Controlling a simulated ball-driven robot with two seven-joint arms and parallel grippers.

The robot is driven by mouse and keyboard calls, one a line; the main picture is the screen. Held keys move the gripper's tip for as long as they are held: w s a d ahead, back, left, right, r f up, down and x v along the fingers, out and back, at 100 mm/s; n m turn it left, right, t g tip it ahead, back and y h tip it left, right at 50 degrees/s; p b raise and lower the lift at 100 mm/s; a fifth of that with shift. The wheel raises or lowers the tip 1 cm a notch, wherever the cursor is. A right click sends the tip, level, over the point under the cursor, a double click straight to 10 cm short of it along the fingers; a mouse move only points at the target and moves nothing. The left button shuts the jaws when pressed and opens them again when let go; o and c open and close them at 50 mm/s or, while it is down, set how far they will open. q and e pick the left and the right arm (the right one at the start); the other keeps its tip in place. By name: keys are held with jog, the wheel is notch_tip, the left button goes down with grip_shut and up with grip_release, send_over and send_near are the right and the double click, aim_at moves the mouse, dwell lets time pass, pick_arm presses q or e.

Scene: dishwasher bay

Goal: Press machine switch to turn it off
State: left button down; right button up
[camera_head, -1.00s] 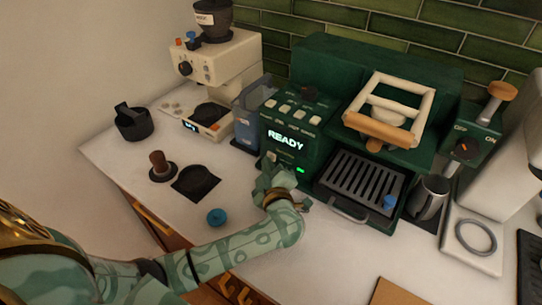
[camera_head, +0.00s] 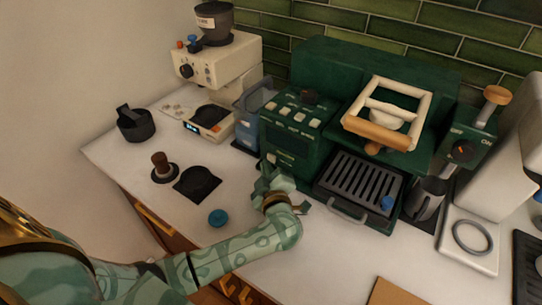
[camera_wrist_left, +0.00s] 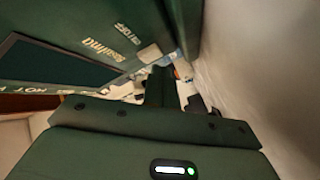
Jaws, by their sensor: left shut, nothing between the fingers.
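The dark green coffee machine (camera_head: 305,147) stands on the white counter, and its front display (camera_head: 287,148) is dark. The dark display also shows in the left wrist view (camera_wrist_left: 50,62). A cream switch (camera_wrist_left: 149,53) sits beside an on/off label on the front panel. My left gripper (camera_head: 270,174) is shut and empty, low in front of the panel's left part. In the left wrist view its fingers (camera_wrist_left: 160,84) are just below the switch; I cannot tell whether they touch it.
A drip tray (camera_head: 362,183) and its handle lie right of my left gripper. A blue round piece (camera_head: 218,218), a tamper (camera_head: 162,168) and a black mat (camera_head: 197,184) are to the left. A cream grinder (camera_head: 215,65) stands behind.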

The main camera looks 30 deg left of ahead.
pick_arm(q)
jog(key=shift+s+p, duration=0.5)
jog(key=s+p, duration=0.1)
jog(key=s, duration=0.1)
jog(key=s+p, duration=0.1)
jog(key=s, duration=0.1)
jog(key=shift+a+r, duration=0.1)
jog(key=shift+a, duration=0.1)
jog(key=shift+s+p, duration=0.45)
jog(key=shift+s, duration=0.05)
dwell(0.6)
